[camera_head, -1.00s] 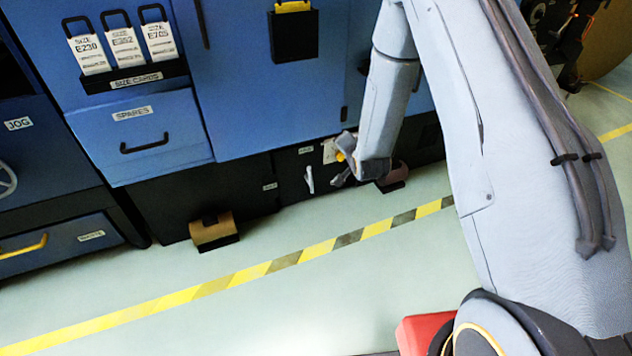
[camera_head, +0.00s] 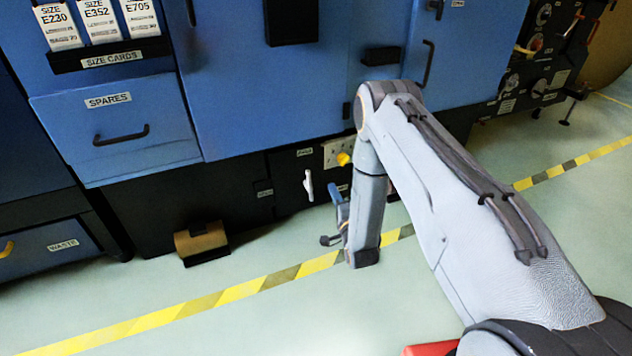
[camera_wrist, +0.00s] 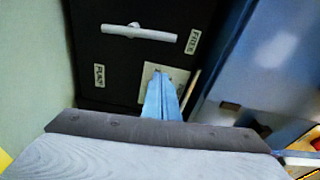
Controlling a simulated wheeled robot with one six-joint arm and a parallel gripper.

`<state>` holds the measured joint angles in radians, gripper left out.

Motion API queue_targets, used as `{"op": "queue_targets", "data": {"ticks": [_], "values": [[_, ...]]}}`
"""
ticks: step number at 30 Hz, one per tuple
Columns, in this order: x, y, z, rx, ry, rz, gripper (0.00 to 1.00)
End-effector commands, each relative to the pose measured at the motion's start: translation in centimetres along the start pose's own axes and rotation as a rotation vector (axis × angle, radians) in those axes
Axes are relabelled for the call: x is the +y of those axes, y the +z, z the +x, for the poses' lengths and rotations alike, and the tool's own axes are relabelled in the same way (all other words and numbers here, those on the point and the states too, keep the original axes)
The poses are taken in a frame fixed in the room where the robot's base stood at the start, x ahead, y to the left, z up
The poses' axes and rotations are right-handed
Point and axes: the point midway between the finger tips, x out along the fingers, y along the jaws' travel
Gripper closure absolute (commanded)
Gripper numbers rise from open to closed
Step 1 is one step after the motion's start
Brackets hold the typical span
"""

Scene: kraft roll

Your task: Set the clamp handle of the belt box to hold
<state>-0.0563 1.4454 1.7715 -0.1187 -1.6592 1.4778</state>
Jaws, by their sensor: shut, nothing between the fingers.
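The clamp handle (camera_head: 308,186) is a slim white lever on the black lower panel, standing near upright in the head view. In the wrist view the handle (camera_wrist: 138,32) lies across the picture, its right end toward a label that seems to read FREE (camera_wrist: 194,40). A second small label (camera_wrist: 98,75) is too blurred to read surely. No HOLD label is legible. My gripper (camera_wrist: 165,78) shows light blue fingers, shut and empty, below the handle in the wrist view and apart from it. In the head view my gripper (camera_head: 334,188) is right of the handle.
A pale socket plate (camera_head: 331,154) with a yellow knob (camera_head: 344,159) is right of the handle; my fingers partly cover the plate in the wrist view. The floor in front is clear, with a striped line (camera_head: 240,291).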

Motion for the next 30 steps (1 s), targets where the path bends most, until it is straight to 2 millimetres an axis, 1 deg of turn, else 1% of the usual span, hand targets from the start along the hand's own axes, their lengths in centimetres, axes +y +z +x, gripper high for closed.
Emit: {"op": "queue_targets", "data": {"ticks": [7,11,14,17,27,28,30], "values": [[-0.1,0.0,0.0,0.0,0.0,-0.001,1.0],[-0.1,0.0,0.7,0.0,-0.001,-0.002,1.0],[0.0,0.0,1.9,0.0,-0.002,-0.002,1.0],[0.1,0.0,3.6,0.0,-0.003,-0.002,1.0],[0.1,0.0,10.2,-0.001,-0.003,-0.003,1.0],[0.2,0.4,10.3,-0.003,0.0,-0.003,1.0],[0.2,1.7,9.6,-0.004,0.002,-0.002,1.0]]}}
